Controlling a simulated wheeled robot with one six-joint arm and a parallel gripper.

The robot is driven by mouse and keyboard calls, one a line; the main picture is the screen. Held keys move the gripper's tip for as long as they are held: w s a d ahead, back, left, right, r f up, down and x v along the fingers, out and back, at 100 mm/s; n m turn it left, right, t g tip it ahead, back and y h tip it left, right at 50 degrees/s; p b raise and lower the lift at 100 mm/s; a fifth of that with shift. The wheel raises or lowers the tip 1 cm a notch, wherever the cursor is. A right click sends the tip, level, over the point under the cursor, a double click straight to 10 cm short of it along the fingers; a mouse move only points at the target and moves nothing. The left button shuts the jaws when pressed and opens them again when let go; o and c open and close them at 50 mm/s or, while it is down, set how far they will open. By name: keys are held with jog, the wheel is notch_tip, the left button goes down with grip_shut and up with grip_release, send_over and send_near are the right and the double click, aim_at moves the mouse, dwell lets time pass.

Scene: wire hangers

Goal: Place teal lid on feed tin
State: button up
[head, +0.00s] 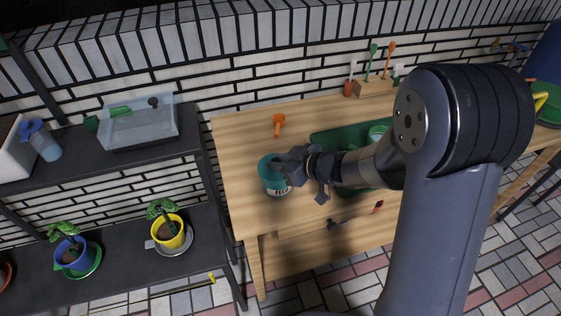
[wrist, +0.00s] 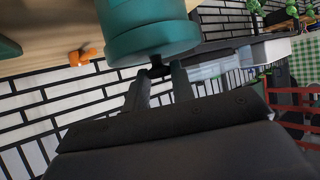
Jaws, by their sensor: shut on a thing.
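The teal lid (wrist: 152,45) has a small dark knob, and my gripper (wrist: 158,75) is shut on that knob. The feed tin (head: 279,189) is a teal tin with a pale label, standing on the wooden bench near its left end. The lid is at the tin's top in the head view, and my gripper (head: 288,166) reaches it from the right. In the wrist view the lid lines up with a teal body behind it. I cannot tell whether the lid is fully seated or just above the rim.
A small orange thing (head: 278,122) lies on the bench behind the tin. A dark green tray (head: 324,139) with a green round container (head: 378,132) is to the right, partly behind my arm. A dark shelf (head: 60,150) with a clear bin (head: 140,125) stands left.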

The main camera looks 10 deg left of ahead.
jog(key=shift+f, duration=0.1)
jog(key=shift+f+b, duration=0.3)
jog(key=shift+f, duration=0.2)
jog(key=o, duration=1)
